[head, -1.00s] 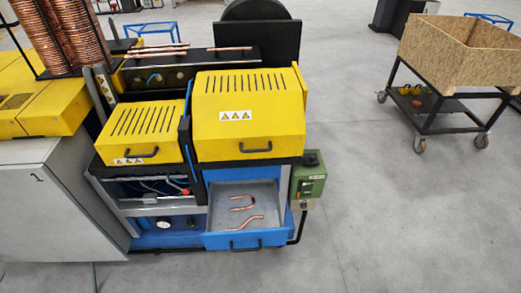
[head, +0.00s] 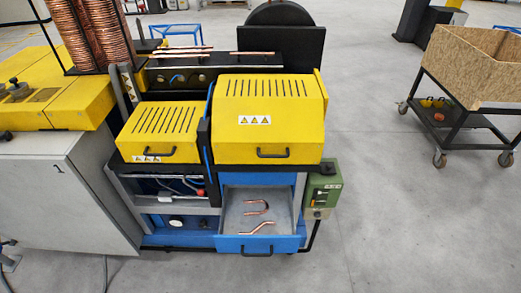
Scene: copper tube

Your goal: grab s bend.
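The copper S bend (head: 258,229) lies in the open blue drawer (head: 259,248), near its front wall. A copper U bend (head: 256,207) lies behind it in the same drawer, apart from it. The drawer has a grey inside and a black handle on its front, and it sticks out from the lower part of the yellow and blue machine. Neither of my grippers shows in the head view.
A grey cabinet (head: 50,190) stands left of the machine. A green control box (head: 323,190) is right of the drawer. A wooden crate (head: 472,62) on a black cart stands at the upper right. The floor in front and to the right is clear.

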